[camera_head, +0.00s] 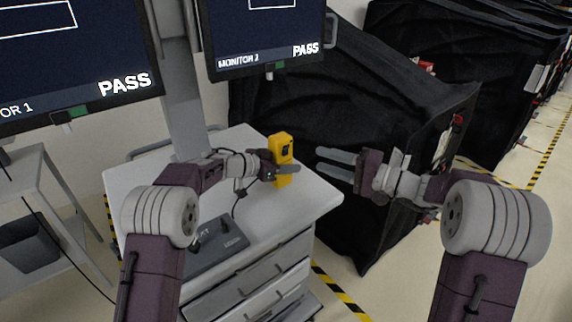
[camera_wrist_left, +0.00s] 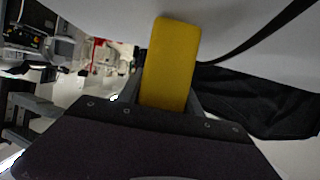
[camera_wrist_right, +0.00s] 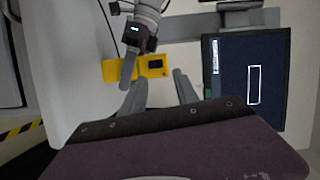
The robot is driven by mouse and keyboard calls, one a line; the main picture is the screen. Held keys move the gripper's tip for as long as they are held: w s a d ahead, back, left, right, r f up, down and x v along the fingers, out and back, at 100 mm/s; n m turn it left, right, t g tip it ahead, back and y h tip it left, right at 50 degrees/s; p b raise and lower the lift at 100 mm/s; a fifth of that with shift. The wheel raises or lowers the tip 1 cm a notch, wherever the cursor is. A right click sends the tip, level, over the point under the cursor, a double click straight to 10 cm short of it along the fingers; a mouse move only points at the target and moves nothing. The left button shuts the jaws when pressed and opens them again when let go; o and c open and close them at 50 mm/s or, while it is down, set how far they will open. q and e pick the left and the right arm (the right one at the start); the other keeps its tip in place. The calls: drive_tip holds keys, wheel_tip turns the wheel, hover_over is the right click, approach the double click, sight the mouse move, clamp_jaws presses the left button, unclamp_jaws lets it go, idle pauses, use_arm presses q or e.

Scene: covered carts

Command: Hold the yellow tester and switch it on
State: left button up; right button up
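The yellow tester (camera_head: 281,149) is upright above the cart top, held in my left gripper (camera_head: 281,170). In the left wrist view the tester (camera_wrist_left: 170,62) stands between the two fingers, which are closed against its sides. In the right wrist view the tester (camera_wrist_right: 153,66) lies across the picture, with a dark patch on its face. My right gripper (camera_head: 338,164) is open and empty, to the right of the tester and apart from it. Its two fingers (camera_wrist_right: 158,92) show spread in the right wrist view. The tester's switch is too small to make out.
The white drawer cart (camera_head: 290,212) is below, with a dark grey device (camera_head: 215,245) and a cable on it. Two monitors (camera_head: 75,60) (camera_head: 265,35) reading PASS stand behind and left. A black-covered cart (camera_head: 370,110) is close behind my right gripper.

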use_arm(q)
clamp_jaws()
use_arm(e)
drive_tip(key=shift+c, duration=0.3)
drive_tip(key=c, duration=0.5)
drive_tip(key=shift+w+f+m, duration=0.1)
drive_tip(key=shift+m, duration=0.7)
clamp_jaws()
wheel_tip(320, 180, down, 4)
drive_tip(key=d+m+t+h, duration=0.2)
drive_tip(key=m+h, duration=0.2)
drive_tip(key=m, duration=1.1)
use_arm(q)
drive_tip(key=shift+s, duration=0.1)
use_arm(e)
drive_tip(key=s+a+r+m+h, duration=0.1)
drive_tip(key=s+a+r+m, duration=0.1)
drive_tip(key=s+r+m, duration=0.2)
drive_tip(key=s+m, duration=0.2)
drive_tip(key=shift+s+m+t+h, duration=0.3)
drive_tip(key=shift+m, duration=0.1)
